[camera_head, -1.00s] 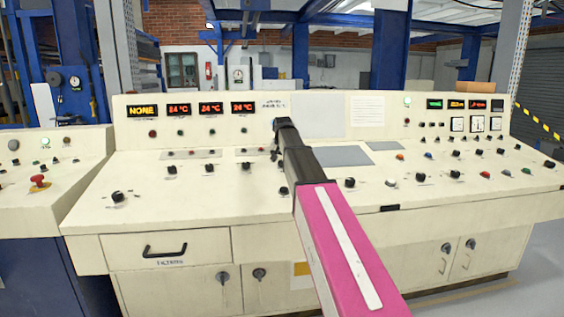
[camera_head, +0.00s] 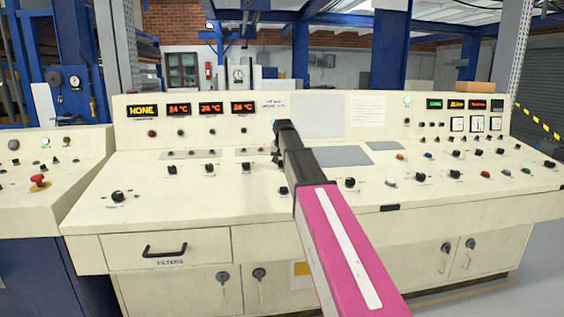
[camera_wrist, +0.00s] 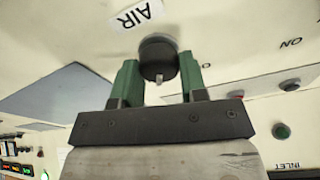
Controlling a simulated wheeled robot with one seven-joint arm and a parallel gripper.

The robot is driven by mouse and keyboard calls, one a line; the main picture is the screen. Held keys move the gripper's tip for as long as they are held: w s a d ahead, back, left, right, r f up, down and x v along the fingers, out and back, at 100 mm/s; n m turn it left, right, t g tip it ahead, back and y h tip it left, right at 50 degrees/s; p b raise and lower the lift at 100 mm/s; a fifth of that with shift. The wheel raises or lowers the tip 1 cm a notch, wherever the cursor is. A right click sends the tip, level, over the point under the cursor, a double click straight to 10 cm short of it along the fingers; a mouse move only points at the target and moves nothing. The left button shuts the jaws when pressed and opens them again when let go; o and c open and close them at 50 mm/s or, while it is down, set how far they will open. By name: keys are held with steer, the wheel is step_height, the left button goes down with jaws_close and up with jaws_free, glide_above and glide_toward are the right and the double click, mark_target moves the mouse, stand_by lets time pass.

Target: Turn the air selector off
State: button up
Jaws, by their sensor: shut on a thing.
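The air selector is a round black knob (camera_wrist: 158,58) with a small pale pointer, beside the label "AIR" (camera_wrist: 136,14) in the wrist view. My gripper (camera_wrist: 160,76) has its two green fingers on either side of the knob, shut on it. In the head view my gripper (camera_head: 277,154) is at the panel behind the end of my arm, mostly hidden. The knob cannot be made out there. An "ON" mark (camera_wrist: 291,42) shows to the right in the wrist view.
The cream control console (camera_head: 230,205) carries several other knobs close by, such as a black one (camera_head: 210,168) to the left. A green button (camera_wrist: 281,131) marked "INLET" is right of my gripper in the wrist view. A grey plate (camera_head: 341,156) lies to the right.

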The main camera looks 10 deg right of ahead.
steer(key=n, duration=0.5)
steer(key=shift+n+y, duration=0.3)
steer(key=shift+y, duration=0.1)
steer(key=n, duration=0.6)
steer(key=shift+g+y, duration=0.3)
steer(key=shift+y, duration=0.1)
steer(key=o, duration=0.9)
steer(key=v, duration=1)
steer(key=shift+s+r, duration=0.2)
steer(key=shift+r, duration=0.15)
steer(key=shift+s, duration=0.1)
